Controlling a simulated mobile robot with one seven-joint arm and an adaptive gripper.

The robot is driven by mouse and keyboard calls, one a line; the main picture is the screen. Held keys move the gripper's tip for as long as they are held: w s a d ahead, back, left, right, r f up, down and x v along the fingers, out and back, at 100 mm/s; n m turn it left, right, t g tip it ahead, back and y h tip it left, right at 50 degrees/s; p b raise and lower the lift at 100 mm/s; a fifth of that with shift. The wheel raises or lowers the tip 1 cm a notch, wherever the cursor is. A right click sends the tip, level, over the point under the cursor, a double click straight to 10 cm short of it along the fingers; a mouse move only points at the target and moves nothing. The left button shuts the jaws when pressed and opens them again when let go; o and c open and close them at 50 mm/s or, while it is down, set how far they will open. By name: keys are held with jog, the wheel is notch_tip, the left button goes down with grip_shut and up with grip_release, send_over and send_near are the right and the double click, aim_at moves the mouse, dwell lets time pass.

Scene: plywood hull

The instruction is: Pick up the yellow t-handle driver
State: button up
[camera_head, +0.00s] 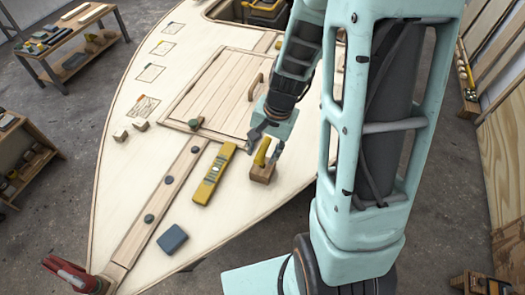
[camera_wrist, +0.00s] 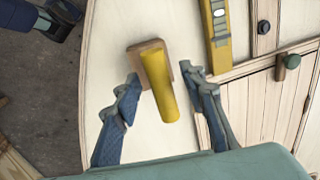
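The yellow t-handle driver (camera_head: 262,152) stands at a wooden block (camera_head: 263,174) on the pale plywood deck. In the wrist view its yellow handle (camera_wrist: 160,88) appears as a thick bar in front of the block (camera_wrist: 141,47); its shaft is hidden. My gripper (camera_head: 266,145) is at the driver, and in the wrist view its two blue fingers (camera_wrist: 162,76) are spread on either side of the handle. Gaps show between the handle and both fingers. I cannot tell how far above the handle the fingertips are.
A yellow level (camera_head: 214,172) lies left of the block. A blue-grey box (camera_head: 172,239) and a red clamp (camera_head: 70,273) are nearer the front. A slatted hatch (camera_head: 212,98) lies behind. Bare deck surrounds the block.

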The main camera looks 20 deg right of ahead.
jog(key=shift+c, duration=0.4)
grip_shut()
notch_tip(320, 180, up, 15)
jog(key=p, duration=0.5)
dwell(0.5)
